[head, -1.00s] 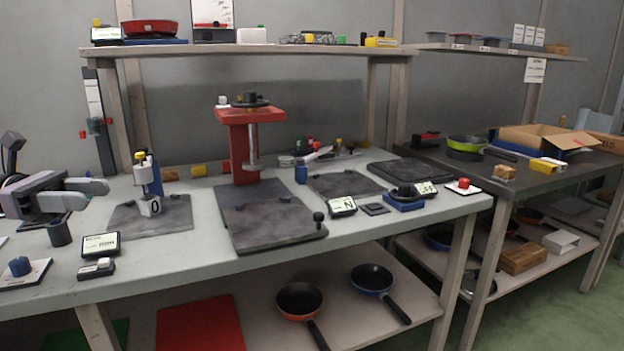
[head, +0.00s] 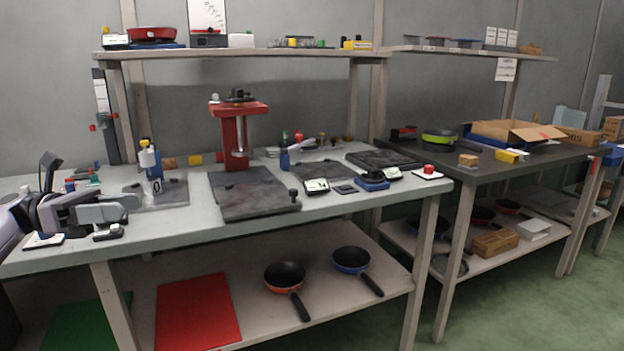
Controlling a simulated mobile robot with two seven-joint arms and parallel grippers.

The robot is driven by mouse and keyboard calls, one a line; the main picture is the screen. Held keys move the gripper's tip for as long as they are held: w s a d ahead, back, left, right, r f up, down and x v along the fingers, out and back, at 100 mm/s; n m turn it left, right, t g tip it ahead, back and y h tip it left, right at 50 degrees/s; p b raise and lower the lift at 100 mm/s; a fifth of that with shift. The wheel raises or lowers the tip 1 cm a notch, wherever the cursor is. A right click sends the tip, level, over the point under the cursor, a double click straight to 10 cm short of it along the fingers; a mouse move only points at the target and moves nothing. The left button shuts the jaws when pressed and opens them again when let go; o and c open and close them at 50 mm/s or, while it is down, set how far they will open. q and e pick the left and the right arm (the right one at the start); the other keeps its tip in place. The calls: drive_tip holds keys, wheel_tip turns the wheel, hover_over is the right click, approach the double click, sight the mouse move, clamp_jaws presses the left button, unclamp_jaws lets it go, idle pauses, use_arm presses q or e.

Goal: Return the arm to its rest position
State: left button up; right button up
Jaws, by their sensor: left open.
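My left gripper (head: 132,207) is at the left end of the workbench (head: 330,222), low over the worktop in the picture. Its grey fingers point to the right and are apart, with nothing seen between them. Its arm comes in from the left edge. A small display box (head: 108,232) shows just below the fingers, and a white plate (head: 44,241) shows under the arm. Whether the fingers touch anything cannot be told. My right gripper is not in view.
A red press (head: 236,140) stands mid-bench behind a dark plate (head: 252,196). A blue-and-white device (head: 150,168) stands near my left gripper. Pans (head: 285,276) lie on the lower shelf. A dark table (head: 480,160) with a green pan (head: 439,137) and an open cardboard box (head: 512,130) is right.

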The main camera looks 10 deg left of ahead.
use_arm(q)
drive_tip(key=d+f+n+t+y, duration=0.3)
drive_tip(key=d+f+n+t, duration=0.5)
drive_tip(key=f+n, duration=0.4)
drive_tip(key=d+f+n+t+y, duration=0.2)
drive_tip(key=d+f+n+t, duration=0.3)
drive_tip(key=d+f+n, duration=0.75)
drive_tip(key=s+f+n+g+y, duration=0.3)
drive_tip(key=s+f+n+y, duration=0.3)
drive_tip(key=s+n, duration=0.55)
drive_tip(key=s+f+n+g+y, duration=0.3)
drive_tip(key=s+f+n+y, duration=0.2)
drive_tip(key=s+f+n, duration=0.6)
wheel_tip(320, 180, up, 18)
drive_tip(key=a+n+p, duration=0.1)
drive_tip(key=a+p, duration=0.1)
drive_tip(key=p, duration=1.7)
drive_tip(key=shift+s+f, duration=0.25)
drive_tip(key=shift+s, duration=0.05)
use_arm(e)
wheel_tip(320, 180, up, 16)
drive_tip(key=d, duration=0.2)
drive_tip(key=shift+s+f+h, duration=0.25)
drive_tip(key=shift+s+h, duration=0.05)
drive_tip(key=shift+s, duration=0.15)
use_arm(q)
drive_tip(key=shift+a, duration=0.1)
